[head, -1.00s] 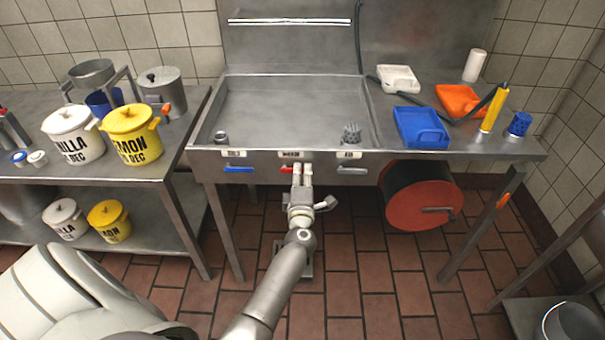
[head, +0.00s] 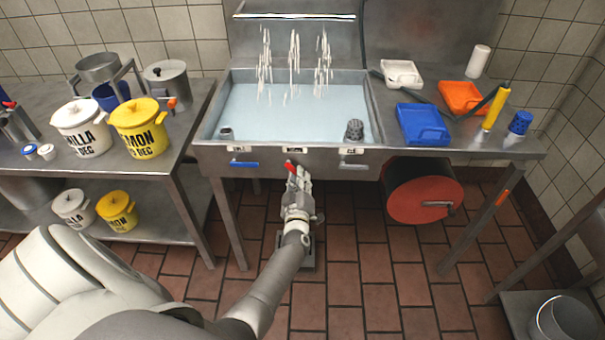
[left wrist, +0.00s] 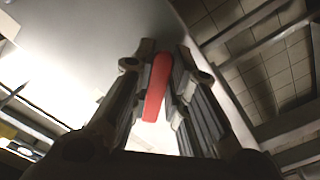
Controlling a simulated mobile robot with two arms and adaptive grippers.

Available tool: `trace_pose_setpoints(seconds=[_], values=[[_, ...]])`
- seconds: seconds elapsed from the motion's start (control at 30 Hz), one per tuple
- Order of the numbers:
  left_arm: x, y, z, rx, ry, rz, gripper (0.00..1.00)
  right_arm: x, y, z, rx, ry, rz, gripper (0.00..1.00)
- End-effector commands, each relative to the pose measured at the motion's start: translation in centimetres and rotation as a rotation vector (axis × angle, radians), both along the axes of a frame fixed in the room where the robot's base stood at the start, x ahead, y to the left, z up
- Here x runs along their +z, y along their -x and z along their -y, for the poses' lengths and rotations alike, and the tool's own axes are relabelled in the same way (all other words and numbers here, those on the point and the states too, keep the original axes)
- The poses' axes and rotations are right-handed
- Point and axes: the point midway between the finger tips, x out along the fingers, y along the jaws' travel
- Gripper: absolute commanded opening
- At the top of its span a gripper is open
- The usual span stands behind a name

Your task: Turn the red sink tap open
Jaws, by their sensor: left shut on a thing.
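The red tap handle (head: 291,168) is on the front face of the steel sink (head: 212,128), between the blue tap (head: 245,164) and the grey tap (head: 352,166). It points downward and toward me, away from level. My left gripper (head: 297,177) is at the handle, its fingers on both sides of it. In the left wrist view the red handle (left wrist: 157,86) sits between the two fingers (left wrist: 160,88). Water (head: 294,60) falls in several streams from the bar above, and the basin holds pale blue water (head: 290,110). My right gripper is not in view.
A red hose reel (head: 425,188) hangs under the counter at the right. Blue (head: 422,124), white (head: 401,73) and orange (head: 461,96) trays lie on the counter. A table at the left bears pots, including a yellow one (head: 140,130). The floor before the sink is clear.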

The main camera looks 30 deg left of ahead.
Motion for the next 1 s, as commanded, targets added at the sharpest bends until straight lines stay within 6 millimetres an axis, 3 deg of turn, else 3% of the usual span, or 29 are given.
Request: trace_pose_setpoints(seconds=[0.5,1.0], values=[[-1.1,1.1,-1.6,-0.002,-0.348,-0.217,0.0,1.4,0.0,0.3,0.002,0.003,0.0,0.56],[-1.4,1.4,-2.1,-0.002,-0.457,-0.284,0.0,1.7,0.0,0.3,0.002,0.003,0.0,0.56]])
